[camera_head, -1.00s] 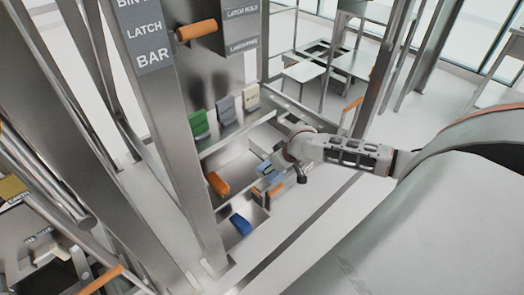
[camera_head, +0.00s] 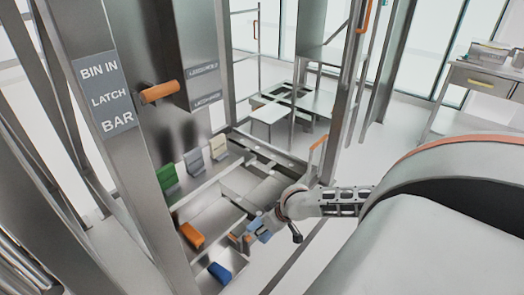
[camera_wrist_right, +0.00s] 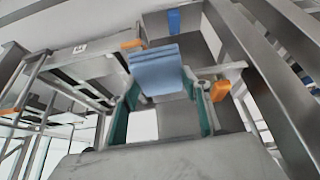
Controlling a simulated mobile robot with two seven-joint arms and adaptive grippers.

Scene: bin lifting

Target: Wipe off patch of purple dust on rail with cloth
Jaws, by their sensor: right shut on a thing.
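My right gripper (camera_head: 258,226) is shut on a light blue cloth (camera_wrist_right: 157,72) and holds it up at the front edge of the metal compartments. In the right wrist view the folded cloth stands between the teal-edged fingers. In the head view it shows as a small blue piece (camera_head: 264,236) at the fingertips. I cannot make out the purple dust patch in either view, nor tell which bar is the rail. Whether the cloth touches any surface is unclear. My left gripper is not in view.
An orange block (camera_head: 192,236) and a dark blue block (camera_head: 220,272) are in compartments beside my right gripper. Green (camera_head: 167,177), grey-blue (camera_head: 193,161) and cream (camera_head: 219,147) pieces line a ledge behind. Open floor lies at right.

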